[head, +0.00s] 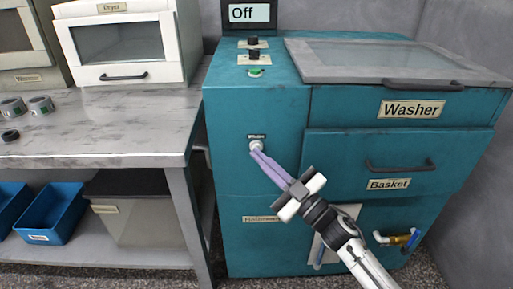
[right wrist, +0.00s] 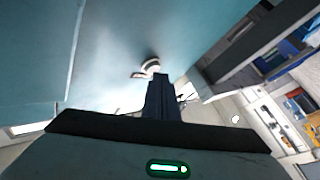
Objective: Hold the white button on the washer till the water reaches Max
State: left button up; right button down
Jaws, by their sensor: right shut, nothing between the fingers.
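The teal washer (head: 340,120) stands at the centre right of the head view. Its white button (head: 255,146) is on the left part of the front face, under a small label. My right gripper (head: 257,152) is shut and empty, with its fingertips at the button. They seem to touch it, but I cannot tell whether it is pressed in. The button also shows in the right wrist view (right wrist: 151,66), just beyond the fingers (right wrist: 158,82). A display (head: 248,13) on top of the washer reads "Off". No water level shows. My left gripper is not in view.
A grey workbench (head: 120,130) stands to the left, with a white dryer (head: 122,45) and several grey rings on it. A blue bin (head: 52,212) sits on the lower shelf. A brass valve with a blue handle (head: 412,239) is at the washer's lower right.

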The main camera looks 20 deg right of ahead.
jog(key=shift+s+a, duration=0.15)
jog(key=shift+s, duration=0.35)
jog(key=s+p, duration=0.1)
jog(key=s, duration=0.1)
jog(key=s+a+p, duration=0.1)
jog(key=s, duration=0.2)
jog(key=shift+a, duration=0.2)
jog(key=shift+w, duration=0.1)
